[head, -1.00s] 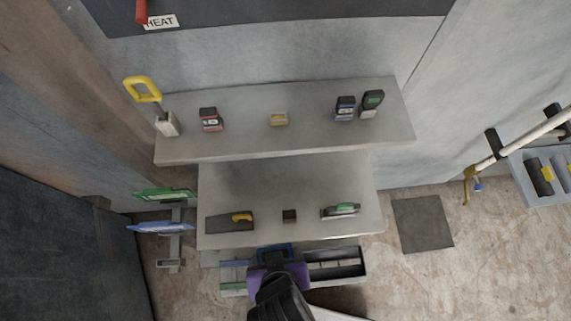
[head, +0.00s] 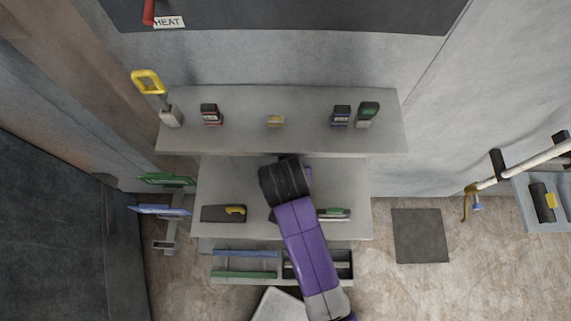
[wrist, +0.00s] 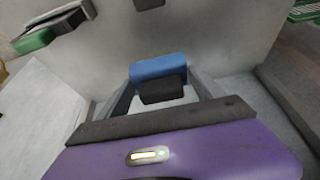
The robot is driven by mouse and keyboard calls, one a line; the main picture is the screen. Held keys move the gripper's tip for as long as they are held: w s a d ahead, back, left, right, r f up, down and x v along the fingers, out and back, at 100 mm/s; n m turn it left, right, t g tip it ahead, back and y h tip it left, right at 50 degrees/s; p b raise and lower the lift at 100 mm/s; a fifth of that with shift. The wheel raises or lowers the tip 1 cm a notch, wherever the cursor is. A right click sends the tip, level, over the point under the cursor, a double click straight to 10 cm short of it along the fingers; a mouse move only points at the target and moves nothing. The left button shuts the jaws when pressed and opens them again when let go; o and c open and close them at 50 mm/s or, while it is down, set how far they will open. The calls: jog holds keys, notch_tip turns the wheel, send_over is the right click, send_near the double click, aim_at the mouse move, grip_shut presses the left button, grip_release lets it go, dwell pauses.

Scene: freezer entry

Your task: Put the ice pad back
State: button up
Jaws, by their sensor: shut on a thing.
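In the wrist view my gripper (wrist: 165,95) is shut on a blue block with a dark piece in front of it, apparently the ice pad (wrist: 157,69). Its lower part is hidden by the dark piece. In the head view my purple and black arm reaches over the lower shelf (head: 330,185); it hides the gripper's fingers and the held pad. I cannot tell from this view how high the pad is above the shelf.
A tray (head: 225,282) with blue and green strips sits below.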

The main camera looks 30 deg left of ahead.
notch_tip(320, 180, down, 2)
jog(key=shift+f, duration=0.2)
notch_tip(320, 180, down, 4)
jog(key=shift+r, duration=0.2)
jog(key=shift+w+a+f+p, duration=0.2)
jog(key=shift+f+p, duration=0.15)
jog(key=shift+f, duration=0.15)
jog(key=shift+d+f, duration=0.1)
jog(key=o, duration=1.2)
jog(key=v, duration=1.2)
